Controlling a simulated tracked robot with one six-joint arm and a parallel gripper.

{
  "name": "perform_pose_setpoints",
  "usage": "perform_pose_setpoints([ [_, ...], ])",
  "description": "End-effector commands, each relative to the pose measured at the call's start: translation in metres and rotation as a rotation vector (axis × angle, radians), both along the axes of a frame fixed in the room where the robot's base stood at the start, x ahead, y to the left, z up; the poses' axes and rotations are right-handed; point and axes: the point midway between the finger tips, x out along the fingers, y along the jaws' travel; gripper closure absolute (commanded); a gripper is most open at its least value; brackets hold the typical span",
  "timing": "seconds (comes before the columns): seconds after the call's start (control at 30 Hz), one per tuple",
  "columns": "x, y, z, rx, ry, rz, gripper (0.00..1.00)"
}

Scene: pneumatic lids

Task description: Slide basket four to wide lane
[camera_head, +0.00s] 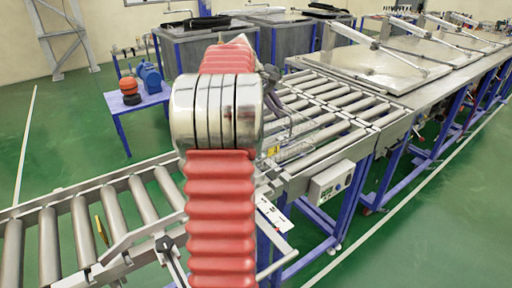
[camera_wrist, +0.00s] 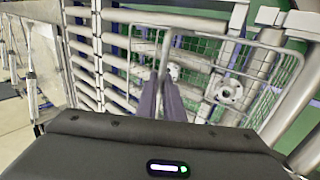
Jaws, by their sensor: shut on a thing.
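A wire basket (camera_head: 297,132) sits on the rollers just right of my arm in the head view, partly hidden behind it. In the wrist view the basket (camera_wrist: 290,76) shows as a wire frame with mesh sides. My gripper (camera_wrist: 166,78) has its two dark fingers close together on a wire bar of the basket. In the head view my gripper (camera_head: 272,100) is mostly hidden by my arm. The wide roller lane (camera_head: 345,110) lies beside and behind the basket. The basket's number is not readable.
A narrower roller conveyor (camera_head: 80,225) runs to the lower left. A grey control box (camera_head: 331,181) is on the lane's near side. Metal lids (camera_head: 365,62) with cylinders stand at the back right. A blue side table (camera_head: 140,103) stands at the left.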

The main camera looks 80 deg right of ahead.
Motion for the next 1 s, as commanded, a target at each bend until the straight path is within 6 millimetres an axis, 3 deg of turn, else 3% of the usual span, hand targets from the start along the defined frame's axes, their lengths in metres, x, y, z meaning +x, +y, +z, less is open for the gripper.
perform_pose_setpoints([
  [1.0, -0.022, -0.025, 0.002, -0.004, -0.001, -0.001, 1.0],
])
